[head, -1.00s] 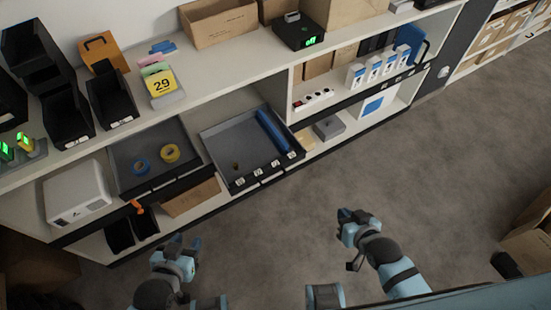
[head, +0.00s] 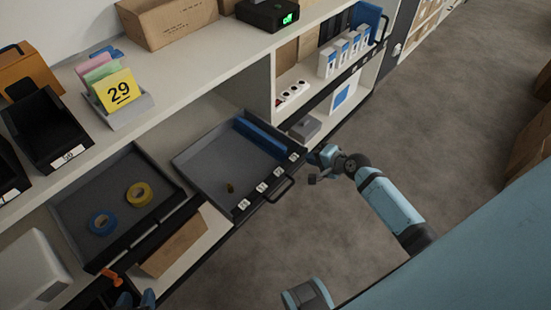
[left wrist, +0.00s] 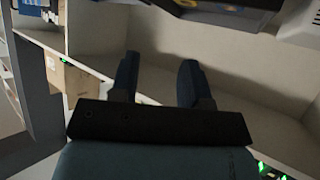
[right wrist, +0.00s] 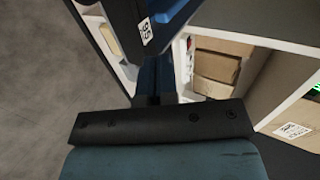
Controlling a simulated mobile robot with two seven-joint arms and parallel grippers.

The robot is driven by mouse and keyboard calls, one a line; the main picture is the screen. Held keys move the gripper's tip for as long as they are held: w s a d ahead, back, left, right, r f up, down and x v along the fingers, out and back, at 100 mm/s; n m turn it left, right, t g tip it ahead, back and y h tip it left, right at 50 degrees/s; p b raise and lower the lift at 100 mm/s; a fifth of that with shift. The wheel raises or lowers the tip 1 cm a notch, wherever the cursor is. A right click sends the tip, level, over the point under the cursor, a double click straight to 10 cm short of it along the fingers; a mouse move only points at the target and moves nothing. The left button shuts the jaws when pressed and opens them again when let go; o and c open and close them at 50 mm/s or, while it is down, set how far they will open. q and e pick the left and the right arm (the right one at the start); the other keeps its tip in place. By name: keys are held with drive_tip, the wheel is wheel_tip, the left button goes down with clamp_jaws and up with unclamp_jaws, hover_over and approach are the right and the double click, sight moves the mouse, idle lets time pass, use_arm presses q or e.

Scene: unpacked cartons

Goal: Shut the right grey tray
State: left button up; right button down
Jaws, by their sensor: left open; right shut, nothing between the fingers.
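The right grey tray (head: 212,162) stands pulled out of the shelf in the head view. It has a dark front with several white labels and a black handle (head: 282,189). A long blue item (head: 262,138) and a small brown object (head: 230,188) lie in it. My right gripper (head: 318,157) is shut and empty, close to the tray's right front corner; I cannot tell whether it touches. In the right wrist view its closed fingers (right wrist: 157,78) are beside a labelled dark front. My left gripper (head: 137,298) is open and empty at the bottom edge; its spread fingers show in the left wrist view (left wrist: 157,78).
The left grey tray (head: 75,213), also pulled out, holds blue tape (head: 102,222) and yellow tape (head: 139,194). A cardboard box (head: 172,247) lies below it. A grey box (head: 305,128) sits right of the right tray. The floor in front is clear.

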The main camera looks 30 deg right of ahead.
sight(285, 151)
drive_tip(key=b+x, duration=0.2)
drive_tip(key=x, duration=0.7)
drive_tip(key=shift+w+d+f, duration=0.1)
drive_tip(key=shift+w, duration=0.05)
drive_tip(key=shift+w+f+b, duration=0.15)
drive_tip(key=shift+w+b, duration=0.1)
drive_tip(key=shift+b, duration=0.05)
use_arm(q)
drive_tip(key=shift+w+d, duration=0.1)
drive_tip(key=shift+d, duration=0.2)
use_arm(e)
drive_tip(key=shift+w, duration=0.15)
use_arm(q)
drive_tip(key=shift+f, duration=0.1)
use_arm(e)
drive_tip(key=shift+w, duration=0.1)
